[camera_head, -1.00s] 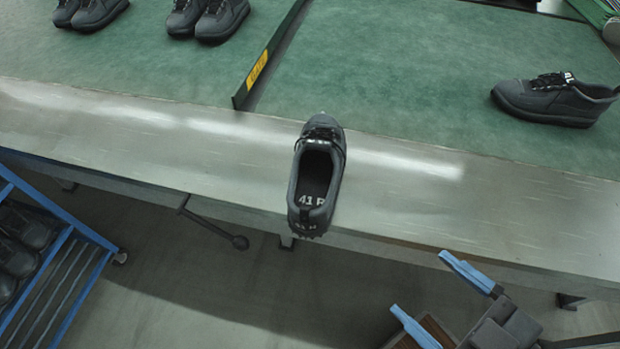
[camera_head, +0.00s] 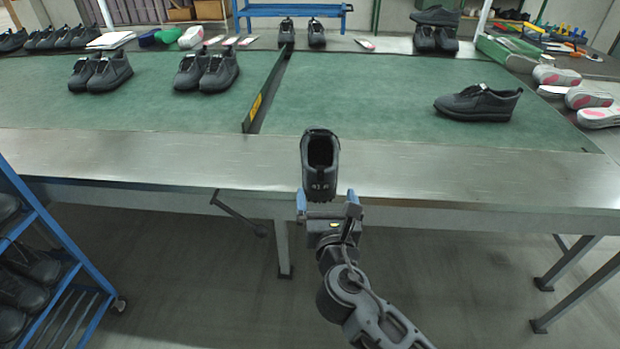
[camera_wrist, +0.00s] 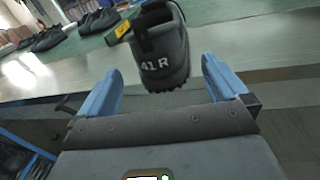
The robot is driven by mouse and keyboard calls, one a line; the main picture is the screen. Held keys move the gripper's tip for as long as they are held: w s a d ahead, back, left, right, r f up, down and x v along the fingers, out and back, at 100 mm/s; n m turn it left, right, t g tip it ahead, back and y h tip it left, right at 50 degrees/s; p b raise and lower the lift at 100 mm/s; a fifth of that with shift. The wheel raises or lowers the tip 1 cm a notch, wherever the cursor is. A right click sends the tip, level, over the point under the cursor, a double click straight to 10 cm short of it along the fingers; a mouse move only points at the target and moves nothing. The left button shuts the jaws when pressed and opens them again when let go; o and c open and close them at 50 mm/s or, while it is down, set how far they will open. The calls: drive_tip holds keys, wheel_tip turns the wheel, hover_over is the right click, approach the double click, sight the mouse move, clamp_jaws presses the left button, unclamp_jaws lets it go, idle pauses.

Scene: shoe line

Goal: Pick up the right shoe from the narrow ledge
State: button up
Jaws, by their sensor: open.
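The right shoe (camera_head: 319,165) is dark grey and stands on the bare metal ledge (camera_head: 220,165) at the table's front edge, heel toward me and overhanging slightly. In the wrist view its heel (camera_wrist: 158,62) shows the white mark "41 R". My gripper (camera_head: 328,197) is just in front of and below the heel in the head view. In the wrist view my gripper's blue fingers (camera_wrist: 162,82) are apart, one to each side of the heel, with nothing gripped. The shoe's toe is hidden in the wrist view.
A black divider (camera_head: 265,92) with a yellow label splits the green mat (camera_head: 350,90). A single dark shoe (camera_head: 478,103) lies on the mat at right, and pairs (camera_head: 207,70) stand at left. A blue rack (camera_head: 60,250) stands at lower left.

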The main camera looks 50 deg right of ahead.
drive_tip(key=shift+w+r+h, duration=0.25)
drive_tip(key=shift+r+h, duration=0.15)
drive_tip(key=shift+r, duration=0.05)
drive_tip(key=shift+w+d+r+n, duration=0.1)
drive_tip(key=shift+w+n, duration=0.05)
drive_tip(key=shift+n, duration=0.15)
drive_tip(key=x, duration=0.7)
drive_tip(key=shift+w+d, duration=0.1)
drive_tip(key=shift+w, duration=0.15)
drive_tip(key=c, duration=0.9)
drive_tip(key=shift+c, duration=0.5)
drive_tip(key=shift+r, duration=0.1)
